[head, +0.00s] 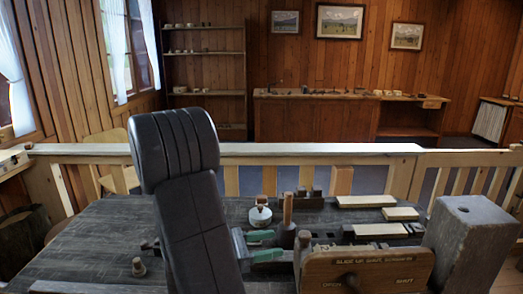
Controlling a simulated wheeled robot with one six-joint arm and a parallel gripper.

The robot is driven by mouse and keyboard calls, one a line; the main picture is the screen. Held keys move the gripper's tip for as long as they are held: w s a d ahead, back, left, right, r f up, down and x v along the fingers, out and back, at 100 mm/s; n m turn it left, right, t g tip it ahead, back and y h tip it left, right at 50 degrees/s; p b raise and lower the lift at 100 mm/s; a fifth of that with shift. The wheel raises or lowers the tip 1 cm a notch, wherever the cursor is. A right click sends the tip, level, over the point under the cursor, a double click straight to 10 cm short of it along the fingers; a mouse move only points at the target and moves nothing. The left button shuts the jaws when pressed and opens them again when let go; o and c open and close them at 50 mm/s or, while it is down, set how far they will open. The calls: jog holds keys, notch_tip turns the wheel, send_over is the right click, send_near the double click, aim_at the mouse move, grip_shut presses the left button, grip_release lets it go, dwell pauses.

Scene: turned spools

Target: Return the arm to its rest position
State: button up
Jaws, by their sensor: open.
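My dark arm (190,190) rises through the left middle of the head view and hides part of the workbench. Just right of it, low over the bench, my gripper (279,245) shows as a grey body with two green-topped fingers pointing right. The fingers are apart, and I see nothing held between them. Where the gripper joins the arm is hidden behind the dark link.
The dark workbench (90,240) holds a small wooden spool (139,267), a white knobbed pot (260,216), an upright wooden-handled tool (287,212) and pale wood blocks (366,201). A lettered wooden box (375,268) and grey block (470,240) stand front right. A railing (300,149) runs behind.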

aim_at(304, 237)
jog(key=shift+p+x, duration=0.45)
jog(key=shift+x, duration=4.55)
jog(key=shift+a, duration=0.1)
